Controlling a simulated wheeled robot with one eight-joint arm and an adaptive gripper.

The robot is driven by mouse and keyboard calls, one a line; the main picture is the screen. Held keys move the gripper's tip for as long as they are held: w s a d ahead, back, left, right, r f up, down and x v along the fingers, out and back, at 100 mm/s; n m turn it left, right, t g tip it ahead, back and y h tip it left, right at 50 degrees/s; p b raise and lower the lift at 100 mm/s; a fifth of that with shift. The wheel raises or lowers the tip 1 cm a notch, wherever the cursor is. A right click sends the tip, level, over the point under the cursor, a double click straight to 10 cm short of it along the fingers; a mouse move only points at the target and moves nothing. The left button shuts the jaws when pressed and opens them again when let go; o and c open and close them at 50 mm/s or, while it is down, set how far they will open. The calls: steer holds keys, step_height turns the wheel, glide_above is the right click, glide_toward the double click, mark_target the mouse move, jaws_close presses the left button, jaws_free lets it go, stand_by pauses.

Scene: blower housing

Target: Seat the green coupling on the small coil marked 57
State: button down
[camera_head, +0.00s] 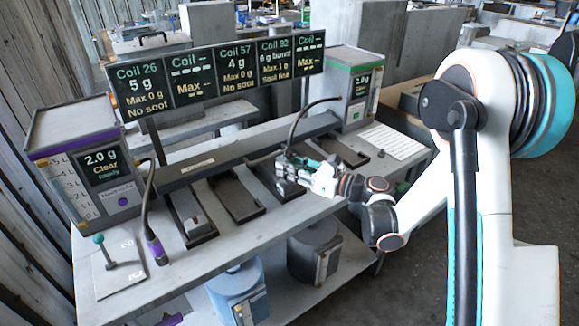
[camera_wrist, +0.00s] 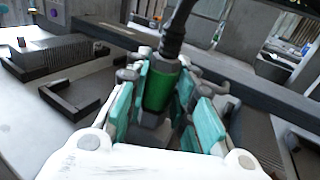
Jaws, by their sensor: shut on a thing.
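My gripper (camera_wrist: 160,105) is shut on the green coupling (camera_wrist: 158,92) at the end of a black hose; its teal pads stand on both sides of the coupling. In the head view my gripper (camera_head: 290,168) is over the middle-right of the bench, among the trays, with the black hose (camera_head: 297,122) arching up from it. The panel for coil 57 (camera_head: 237,66) reads 4 g, max 0 g, no soot. I cannot tell whether the coupling touches anything below.
Several dark trays (camera_head: 237,198) line the bench; one on the left holds a grey block (camera_head: 194,223). A purple-trimmed machine (camera_head: 80,165) with a purple-ended hose (camera_head: 154,247) stands left, a green-trimmed machine (camera_head: 352,88) back right. In the wrist view a finned block (camera_wrist: 62,55) lies left.

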steer(key=shift+f, duration=0.15)
steer(key=c, duration=1.3)
jaws_free()
steer(key=shift+d, duration=0.1)
steer(key=v, duration=1.1)
steer(key=shift+s+d, duration=0.2)
steer(key=shift+d, duration=0.15)
